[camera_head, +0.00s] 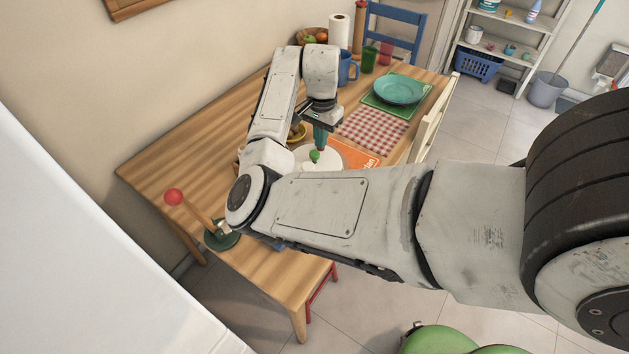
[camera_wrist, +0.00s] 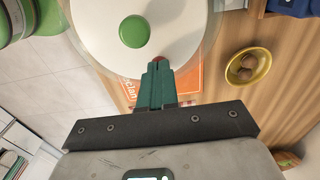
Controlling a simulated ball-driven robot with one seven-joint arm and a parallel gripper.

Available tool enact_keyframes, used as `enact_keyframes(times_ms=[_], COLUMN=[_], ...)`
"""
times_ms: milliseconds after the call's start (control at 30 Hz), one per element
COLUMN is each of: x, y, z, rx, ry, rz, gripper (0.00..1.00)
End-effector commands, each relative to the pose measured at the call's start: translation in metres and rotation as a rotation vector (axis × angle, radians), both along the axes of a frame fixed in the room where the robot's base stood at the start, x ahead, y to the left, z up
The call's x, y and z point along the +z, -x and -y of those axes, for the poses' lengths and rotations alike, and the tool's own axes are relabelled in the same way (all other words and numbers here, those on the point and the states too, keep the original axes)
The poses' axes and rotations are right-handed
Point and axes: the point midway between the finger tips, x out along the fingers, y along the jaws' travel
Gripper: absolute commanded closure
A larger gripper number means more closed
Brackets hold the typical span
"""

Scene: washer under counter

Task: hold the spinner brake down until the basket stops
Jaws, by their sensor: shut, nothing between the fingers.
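The spinner is a round tub with a white lid (camera_head: 331,158), standing on the table, with a green knob (camera_head: 314,156) in its middle. In the wrist view the lid (camera_wrist: 178,28) and its green knob (camera_wrist: 134,31) fill the top. A small red part (camera_wrist: 160,58), which looks like the brake button, shows at the lid's edge, mostly hidden by my fingertips. My gripper (camera_wrist: 157,66) is shut and empty, with its green fingers pointing at the red part. I cannot tell whether they touch or press it, nor whether the basket turns.
A lever with a red ball (camera_head: 174,196) stands at the near left table corner. An orange mat (camera_head: 358,155), a checked cloth (camera_head: 372,131) and a teal plate (camera_head: 398,89) lie to the right. A yellow bowl (camera_wrist: 261,66) with brown contents sits beside the spinner. Bare wood lies at left.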

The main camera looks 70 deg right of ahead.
Motion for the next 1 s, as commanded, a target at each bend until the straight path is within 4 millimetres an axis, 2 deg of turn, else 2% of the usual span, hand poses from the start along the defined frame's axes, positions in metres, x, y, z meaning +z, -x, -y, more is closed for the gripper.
enact_keyframes(times_ms=[167,800,1000], x=[0.010,0.068,0.070], y=[0.000,0.000,0.000], z=[0.000,0.000,0.000], rx=[0.000,-0.001,0.000], ry=[-0.001,0.000,0.000], rz=[-0.001,0.000,0.000], gripper=[1.00,1.00,1.00])
